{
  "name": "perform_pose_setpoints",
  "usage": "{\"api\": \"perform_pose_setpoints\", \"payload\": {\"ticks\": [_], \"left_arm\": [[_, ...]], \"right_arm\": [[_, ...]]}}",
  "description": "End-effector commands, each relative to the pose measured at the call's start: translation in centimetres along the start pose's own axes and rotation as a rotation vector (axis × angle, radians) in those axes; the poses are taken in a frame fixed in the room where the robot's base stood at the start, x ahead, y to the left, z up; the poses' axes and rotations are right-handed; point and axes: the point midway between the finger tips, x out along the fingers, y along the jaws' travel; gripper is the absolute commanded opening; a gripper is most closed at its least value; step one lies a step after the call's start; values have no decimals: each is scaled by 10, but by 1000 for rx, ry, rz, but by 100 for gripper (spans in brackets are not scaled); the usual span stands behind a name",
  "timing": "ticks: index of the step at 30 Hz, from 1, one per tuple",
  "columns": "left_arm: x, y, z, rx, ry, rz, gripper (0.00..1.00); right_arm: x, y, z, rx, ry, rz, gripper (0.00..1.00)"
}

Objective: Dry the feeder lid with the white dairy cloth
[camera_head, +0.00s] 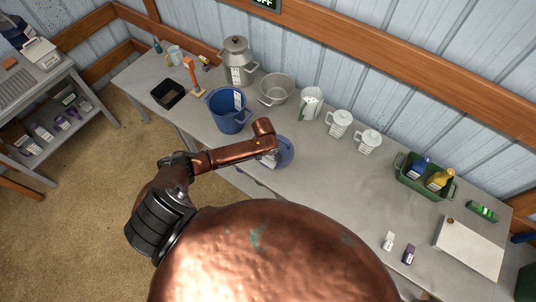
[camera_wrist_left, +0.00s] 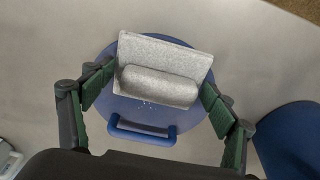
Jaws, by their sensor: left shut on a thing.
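The feeder lid (camera_wrist_left: 141,131) is a round blue disc with a raised blue handle, lying flat on the grey table. In the head view the lid (camera_head: 286,152) shows only in part beside my left arm. The white dairy cloth (camera_wrist_left: 160,84) looks like a pale grey speckled folded pad with a rounded roll along it. It is over the lid; I cannot tell whether it touches it. My left gripper (camera_wrist_left: 157,92) is shut on the cloth, with green fingers at its two sides. A few pale specks show on the lid near the handle. My right gripper is not in view.
A blue bucket (camera_head: 226,122) stands close to the lid, with a metal can (camera_head: 237,60) and a grey pot (camera_head: 273,89) behind. White lidded jugs (camera_head: 339,123) stand to the right. A green crate (camera_head: 408,178) holds bottles.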

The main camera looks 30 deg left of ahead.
Motion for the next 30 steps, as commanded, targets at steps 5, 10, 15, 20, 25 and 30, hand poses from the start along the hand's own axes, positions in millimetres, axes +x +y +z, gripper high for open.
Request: {"api": "perform_pose_setpoints", "payload": {"ticks": [5,10,15,20,25,30], "left_arm": [[0,0,0,0,0,0,60],[0,0,0,0,0,1,60],[2,0,0,0,0,1,60],[5,1,0,0,0,1,60],[7,1,1,0,0,1,60],[7,2,1,0,0,2,60]], "right_arm": [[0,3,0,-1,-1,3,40],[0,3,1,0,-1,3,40],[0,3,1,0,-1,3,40],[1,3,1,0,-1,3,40],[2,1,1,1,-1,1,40],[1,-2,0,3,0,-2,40]]}}
